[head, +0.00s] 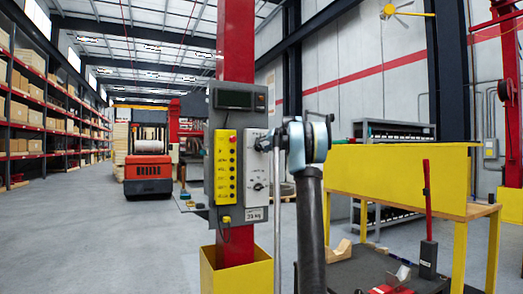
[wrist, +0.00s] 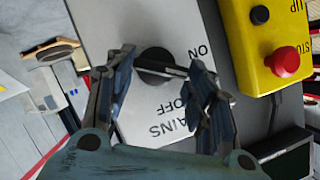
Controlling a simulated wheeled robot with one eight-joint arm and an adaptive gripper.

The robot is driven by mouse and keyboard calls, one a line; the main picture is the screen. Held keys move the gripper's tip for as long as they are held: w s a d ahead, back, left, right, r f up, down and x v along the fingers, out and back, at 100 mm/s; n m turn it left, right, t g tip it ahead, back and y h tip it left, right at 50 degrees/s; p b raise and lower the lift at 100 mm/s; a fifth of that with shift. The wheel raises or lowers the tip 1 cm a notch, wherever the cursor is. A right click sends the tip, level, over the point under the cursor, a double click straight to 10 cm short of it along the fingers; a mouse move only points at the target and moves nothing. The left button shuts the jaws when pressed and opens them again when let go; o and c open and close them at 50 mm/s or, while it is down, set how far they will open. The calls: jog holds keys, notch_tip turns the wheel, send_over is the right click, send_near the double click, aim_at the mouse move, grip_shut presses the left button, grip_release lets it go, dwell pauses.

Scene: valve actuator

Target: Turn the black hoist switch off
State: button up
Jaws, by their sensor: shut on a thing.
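The black hoist switch (wrist: 155,66) is a round rotary knob with a bar handle on a pale plate marked MAINS, ON and OFF. The wrist view shows this lettering turned nearly upside down. My gripper (wrist: 164,72) has one finger on each side of the knob, closed on its handle. The right fingertip meets the end of the handle. In the head view my gripper (head: 268,144) reaches the upper part of the pale plate (head: 256,208) and hides the switch there. The plate is on the grey control box (head: 223,170).
The box is on a red post (head: 236,45). A lower knob (head: 258,187) is on the plate. A yellow-sided workbench (head: 385,180) stands right.

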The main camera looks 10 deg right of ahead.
jog(key=m+y, duration=0.2)
jog(key=m, duration=0.1)
jog(key=d+m, duration=0.1)
jog(key=shift+w+d+f+m+y, duration=0.15)
jog(key=shift+f+m+y, duration=0.1)
jog(key=shift+m+y, duration=0.15)
jog(key=shift+f+m+t+y, duration=0.15)
jog(key=shift+m+t+y, duration=0.2)
jog(key=shift+m, duration=0.5)
jog(key=shift+f+m+t+y, duration=0.15)
jog(key=shift+m+t+y, duration=0.15)
jog(key=shift+m, duration=0.55)
jog(key=shift+d, duration=0.1)
jog(key=o, duration=1.1)
jog(key=shift+f, duration=0.1)
jog(key=shift+c, duration=0.2)
jog(key=v, duration=1.1)
jog(key=shift+s+d, duration=0.25)
jog(key=shift+d, duration=0.1)
